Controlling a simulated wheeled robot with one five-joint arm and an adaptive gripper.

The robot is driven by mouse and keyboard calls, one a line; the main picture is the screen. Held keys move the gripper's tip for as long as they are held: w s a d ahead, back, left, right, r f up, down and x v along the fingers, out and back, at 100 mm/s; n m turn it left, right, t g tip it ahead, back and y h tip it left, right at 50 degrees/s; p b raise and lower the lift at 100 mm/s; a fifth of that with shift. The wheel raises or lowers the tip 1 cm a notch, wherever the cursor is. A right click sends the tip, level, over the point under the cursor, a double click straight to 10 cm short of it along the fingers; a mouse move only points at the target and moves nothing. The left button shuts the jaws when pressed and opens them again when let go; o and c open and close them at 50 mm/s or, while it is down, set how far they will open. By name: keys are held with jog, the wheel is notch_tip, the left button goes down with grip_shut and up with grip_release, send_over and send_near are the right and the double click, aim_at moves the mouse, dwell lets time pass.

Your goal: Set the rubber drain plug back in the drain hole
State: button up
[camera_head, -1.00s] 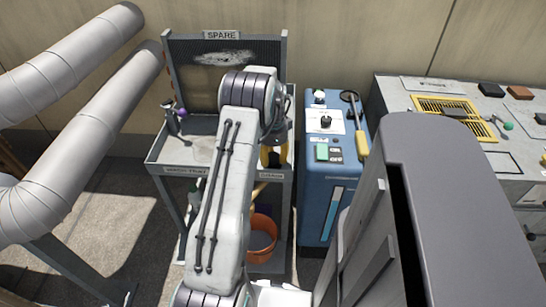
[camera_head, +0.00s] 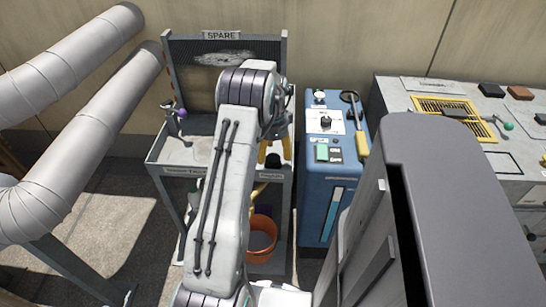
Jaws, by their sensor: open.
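A small dark object (camera_head: 273,160), which looks like the rubber plug, sits at the right front of the grey tray bench (camera_head: 158,152), above a small label. My gripper (camera_head: 275,152) is just above it, its yellow fingers apart on either side of the dark object. It is open. My arm hides the middle of the bench and the upper part of my gripper. The drain hole does not show, and I cannot tell whether the dark object sits in it.
A purple-knobbed fitting (camera_head: 181,113) stands at the bench's left. An orange bucket (camera_head: 262,236) is underneath. A blue cabinet (camera_head: 318,205) with a yellow-handled tool (camera_head: 361,145) stands close on the right. Large pipes (camera_head: 80,130) fill the left.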

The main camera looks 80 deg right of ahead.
notch_tip(320, 180, up, 10)
jog(key=shift+f, duration=0.25)
jog(key=shift+w, duration=0.1)
jog(key=w+a+r+n, duration=0.3)
jog(key=w+a, duration=0.1)
jog(key=w, duration=0.4)
jog(key=w+a+r+n, duration=0.3)
jog(key=w+a+n, duration=0.1)
jog(key=w, duration=0.4)
jog(key=w+a+r+n, duration=0.2)
jog(key=w+a+n, duration=0.25)
jog(key=a, duration=0.35)
jog(key=w+a+r+n, duration=0.2)
jog(key=w+a+n, duration=0.3)
jog(key=a, duration=0.4)
jog(key=w+a+n+t, duration=0.2)
jog(key=a+n, duration=0.4)
jog(key=a, duration=0.7)
jog(key=s+a+f+n, duration=0.1)
jog(key=s+a+n, duration=0.35)
jog(key=a, duration=0.25)
jog(key=s+a+f+n, duration=0.1)
jog(key=s+a+n, duration=0.2)
jog(key=a+n, duration=0.3)
notch_tip(320, 180, up, 15)
jog(key=t+p, duration=0.1)
jog(key=p, duration=1.2)
jog(key=shift+m+p, duration=0.3)
jog(key=shift+m, duration=0.1)
